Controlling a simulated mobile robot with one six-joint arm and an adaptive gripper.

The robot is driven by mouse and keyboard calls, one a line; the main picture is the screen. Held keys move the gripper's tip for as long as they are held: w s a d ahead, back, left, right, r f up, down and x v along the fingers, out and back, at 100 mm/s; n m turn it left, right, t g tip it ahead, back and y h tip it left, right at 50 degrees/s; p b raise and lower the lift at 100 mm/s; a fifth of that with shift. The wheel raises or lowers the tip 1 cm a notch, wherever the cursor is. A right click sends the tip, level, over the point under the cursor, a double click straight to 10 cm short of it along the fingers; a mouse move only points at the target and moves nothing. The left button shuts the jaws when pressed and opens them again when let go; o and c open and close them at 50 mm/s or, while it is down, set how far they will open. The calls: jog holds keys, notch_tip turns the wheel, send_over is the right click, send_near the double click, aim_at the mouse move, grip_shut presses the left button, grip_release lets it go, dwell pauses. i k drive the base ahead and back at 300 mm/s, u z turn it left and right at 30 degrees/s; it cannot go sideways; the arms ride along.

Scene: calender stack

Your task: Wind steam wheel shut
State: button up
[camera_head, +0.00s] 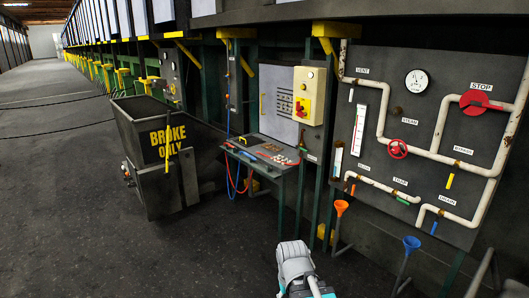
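The steam wheel is a small red handwheel (397,149) on the white pipework of the dark valve panel (385,110) at the right. A small label that appears to read STEAM (409,121) sits just above it. I cannot tell from this view how far the wheel is turned. Nothing touches it. A white and grey part of my own arm (297,268) shows at the bottom centre, well below and left of the wheel. My gripper is not visible.
A red disc (475,101) under a STOP sign, a round gauge (416,81) and other labelled pipes share the panel. A desk (262,148) and dark BROKE ONLY bin (168,155) stand left.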

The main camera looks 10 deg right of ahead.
aim_at(396, 150)
jog(key=z, duration=0.2)
jog(key=i, duration=1.3)
jog(key=z, duration=0.2)
